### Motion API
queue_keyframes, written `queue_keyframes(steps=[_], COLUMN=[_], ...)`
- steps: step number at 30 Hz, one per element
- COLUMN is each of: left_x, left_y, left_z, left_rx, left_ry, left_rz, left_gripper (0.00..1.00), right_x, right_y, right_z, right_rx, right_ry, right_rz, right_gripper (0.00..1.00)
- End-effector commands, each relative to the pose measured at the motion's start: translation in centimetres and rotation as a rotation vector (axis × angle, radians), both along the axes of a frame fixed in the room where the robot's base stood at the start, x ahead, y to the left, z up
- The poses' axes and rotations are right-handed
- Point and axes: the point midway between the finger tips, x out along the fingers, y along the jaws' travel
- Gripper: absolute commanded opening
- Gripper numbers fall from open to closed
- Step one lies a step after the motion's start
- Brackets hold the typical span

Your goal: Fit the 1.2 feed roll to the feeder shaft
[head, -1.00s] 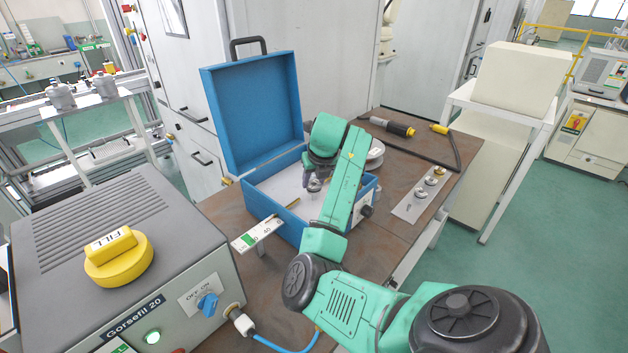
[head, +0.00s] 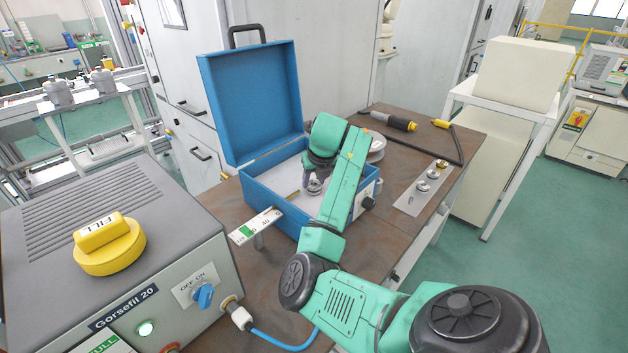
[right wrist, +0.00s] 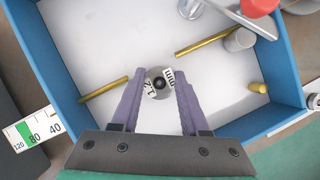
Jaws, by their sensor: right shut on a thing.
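The feed roll marked "1.2" and "mm" (right wrist: 158,83) is a small grey ring with a dark centre, printed face towards the right wrist camera. My right gripper (right wrist: 159,88) is shut on it, with purple fingers at both sides. It holds the roll inside the open blue feeder case (head: 264,203), above or at the white floor; the height is unclear. The roll also shows under the gripper in the head view (head: 314,186). The feeder shaft cannot be made out; whether it is behind the roll is hidden. My left gripper is not in view.
A plate (head: 411,201) with small rolls stands right of the case. A torch (head: 393,121) lies behind.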

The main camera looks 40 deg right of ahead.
Motion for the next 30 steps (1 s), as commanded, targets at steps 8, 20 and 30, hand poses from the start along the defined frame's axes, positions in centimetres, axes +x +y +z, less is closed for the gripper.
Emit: queue_keyframes(steps=[8, 20, 30], left_x=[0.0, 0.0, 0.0], left_y=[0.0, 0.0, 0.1], left_z=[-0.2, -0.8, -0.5], left_rx=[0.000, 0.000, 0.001], left_ry=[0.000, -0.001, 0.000], left_rz=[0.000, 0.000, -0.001], left_gripper=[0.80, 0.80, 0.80], right_x=[0.0, -0.7, -4.4], right_y=[0.0, 0.3, 2.3], right_z=[-0.2, 1.6, 11.0], right_rx=[0.000, -0.002, 0.003], right_ry=[-0.001, -0.003, -0.010], right_rz=[0.000, 0.000, 0.001], right_gripper=[0.80, 0.80, 0.80])
